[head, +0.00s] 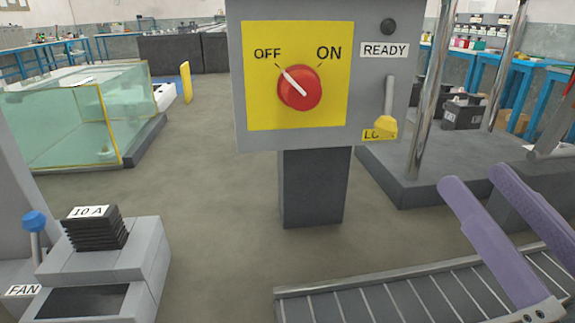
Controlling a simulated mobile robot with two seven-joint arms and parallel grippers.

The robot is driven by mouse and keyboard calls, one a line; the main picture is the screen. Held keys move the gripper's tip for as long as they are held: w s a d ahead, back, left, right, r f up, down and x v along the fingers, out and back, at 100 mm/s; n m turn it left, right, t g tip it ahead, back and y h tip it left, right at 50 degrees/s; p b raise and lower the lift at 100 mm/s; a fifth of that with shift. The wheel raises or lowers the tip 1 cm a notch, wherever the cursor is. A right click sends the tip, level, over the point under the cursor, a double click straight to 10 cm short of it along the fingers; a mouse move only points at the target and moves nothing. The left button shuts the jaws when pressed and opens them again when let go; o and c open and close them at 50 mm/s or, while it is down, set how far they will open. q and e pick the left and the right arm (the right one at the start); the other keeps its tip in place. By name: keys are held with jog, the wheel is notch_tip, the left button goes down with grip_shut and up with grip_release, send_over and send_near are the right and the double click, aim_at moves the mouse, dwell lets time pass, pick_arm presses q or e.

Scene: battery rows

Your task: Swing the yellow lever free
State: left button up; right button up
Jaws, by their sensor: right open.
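The yellow lever (386,118) is on the right side of the front of a grey control box (292,141). Its grey bar runs nearly upright, with the yellow end at the bottom, partly over a yellow label showing the letters "LO". My right gripper (473,178) is open and empty, its two purple fingers spread. In the picture it is below and to the right of the lever, apart from it. My left gripper is not in view.
A red knob (300,89) on the box's yellow plate points to OFF. A dark lamp (388,27) sits above the READY label. A roller conveyor (420,296) lies below. Chrome posts (431,95) stand right of the box. A blue-knobbed FAN lever (35,222) is at left.

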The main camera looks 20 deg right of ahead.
aim_at(392, 135)
jog(key=w, duration=0.4)
jog(key=w+b, duration=0.1)
jog(key=w, duration=0.6)
jog(key=shift+w+d+f+b, duration=0.15)
jog(key=shift+w+d+b, duration=0.15)
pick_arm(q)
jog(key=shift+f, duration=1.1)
pick_arm(e)
jog(key=shift+w+r, duration=0.25)
jog(key=shift+w, duration=0.4)
jog(key=shift+c, duration=0.4)
grip_shut()
